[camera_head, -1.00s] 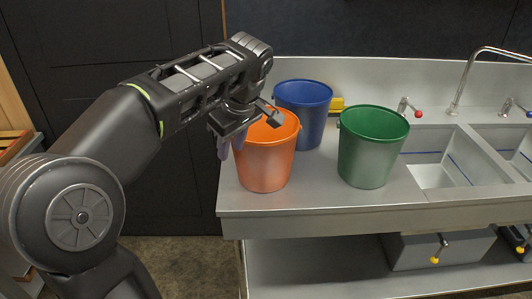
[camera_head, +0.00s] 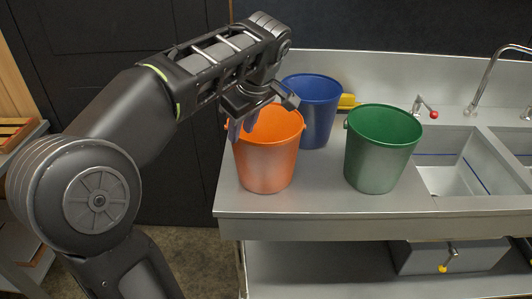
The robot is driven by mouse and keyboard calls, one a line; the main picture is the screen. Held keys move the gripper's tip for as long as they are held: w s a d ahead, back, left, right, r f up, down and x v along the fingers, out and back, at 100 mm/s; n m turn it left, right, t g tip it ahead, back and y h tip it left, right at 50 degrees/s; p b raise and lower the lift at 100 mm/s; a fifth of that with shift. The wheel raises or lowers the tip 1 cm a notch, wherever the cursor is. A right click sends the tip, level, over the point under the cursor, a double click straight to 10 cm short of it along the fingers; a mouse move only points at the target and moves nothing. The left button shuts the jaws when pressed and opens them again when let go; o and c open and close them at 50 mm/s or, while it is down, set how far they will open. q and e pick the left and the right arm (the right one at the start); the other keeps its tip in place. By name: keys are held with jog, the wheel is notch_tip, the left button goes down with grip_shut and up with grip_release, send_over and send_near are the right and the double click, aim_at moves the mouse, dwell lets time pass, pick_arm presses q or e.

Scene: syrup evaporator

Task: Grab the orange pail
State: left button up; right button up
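The orange pail (camera_head: 267,162) stands upright at the left end of the steel counter. My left gripper (camera_head: 240,123) is over the left part of its rim, fingers pointing down. The two fingers show a gap between them, with one at the left rim and the other further in over the mouth. I cannot tell whether either finger touches the pail. The hand hides part of the rear left rim. My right gripper is not in view.
A blue pail (camera_head: 317,115) stands just behind the orange one, and a green pail (camera_head: 380,150) stands to its right. A sink basin (camera_head: 452,165) and a tap (camera_head: 487,75) lie further right. A yellow object (camera_head: 347,101) sits behind the blue pail.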

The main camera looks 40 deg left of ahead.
aim_at(238, 152)
pick_arm(q)
jog(key=shift+x, duration=1.05)
jog(key=p+x, duration=0.1)
jog(key=x, duration=0.4)
jog(key=shift+w, duration=0.2)
jog(key=shift+c, duration=0.3)
grip_shut()
dwell(0.7)
